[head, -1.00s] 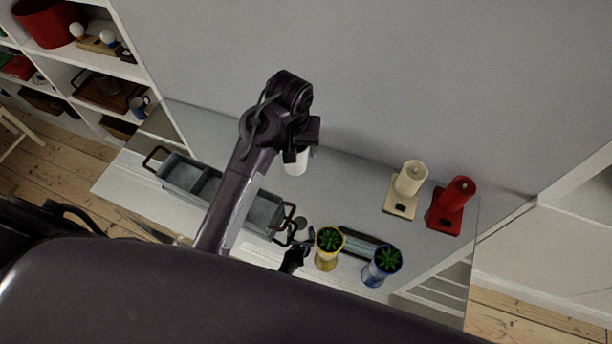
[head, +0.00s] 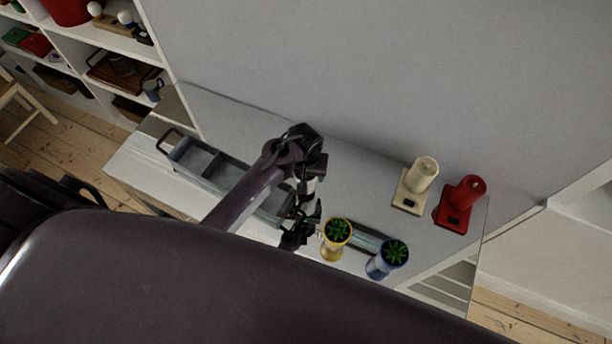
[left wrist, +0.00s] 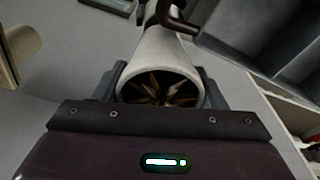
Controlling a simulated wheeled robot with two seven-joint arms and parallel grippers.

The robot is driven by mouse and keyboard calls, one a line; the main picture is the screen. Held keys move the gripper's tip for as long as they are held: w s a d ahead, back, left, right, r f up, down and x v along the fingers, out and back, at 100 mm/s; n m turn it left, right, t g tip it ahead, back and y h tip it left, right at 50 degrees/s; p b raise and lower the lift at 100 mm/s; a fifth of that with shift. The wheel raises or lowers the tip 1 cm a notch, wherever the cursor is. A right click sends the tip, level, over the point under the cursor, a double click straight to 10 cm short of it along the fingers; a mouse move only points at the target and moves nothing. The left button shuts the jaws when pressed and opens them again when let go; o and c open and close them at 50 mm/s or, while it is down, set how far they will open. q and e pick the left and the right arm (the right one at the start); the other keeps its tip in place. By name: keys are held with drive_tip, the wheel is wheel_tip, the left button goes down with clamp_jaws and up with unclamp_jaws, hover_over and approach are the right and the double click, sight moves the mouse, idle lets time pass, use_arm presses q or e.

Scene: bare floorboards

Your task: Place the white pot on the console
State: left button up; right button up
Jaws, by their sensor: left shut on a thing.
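The white pot (left wrist: 160,58) is between the fingers of my left gripper in the left wrist view, its round rim toward the camera and brown leaf-like shapes inside. My left gripper (head: 306,192) is shut on it, above or at the console (head: 362,182) beside the grey tray's right end. In the head view the pot is mostly hidden by my arm. I cannot tell whether its base touches the console. My right gripper is not clearly visible.
A grey compartment tray (head: 203,160) with dark handles lies left of my gripper. A yellow pot (head: 334,246) and a blue pot (head: 384,264) with plants stand to the right. Cream (head: 419,182) and red (head: 462,200) items stand at the back right.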

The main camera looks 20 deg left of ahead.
use_arm(q)
wheel_tip(320, 180, down, 2)
drive_tip(key=shift+f, duration=0.1)
use_arm(e)
drive_tip(key=shift+s, duration=0.15)
drive_tip(key=shift+a, duration=0.15)
use_arm(q)
drive_tip(key=o, duration=1.2)
drive_tip(key=shift+f, duration=0.1)
use_arm(e)
drive_tip(key=shift+s+a+f, duration=0.1)
drive_tip(key=shift+a, duration=0.25)
use_arm(q)
drive_tip(key=shift+r, duration=0.55)
drive_tip(key=r, duration=0.3)
drive_tip(key=s+r+b, duration=0.1)
drive_tip(key=r, duration=0.3)
drive_tip(key=r+b, duration=0.1)
drive_tip(key=r, duration=0.3)
drive_tip(key=shift+s+d, duration=0.2)
use_arm(e)
drive_tip(key=shift+d+f, duration=0.2)
drive_tip(key=shift+f, duration=0.3)
drive_tip(key=shift+d+f, duration=0.15)
drive_tip(key=shift+f, duration=0.3)
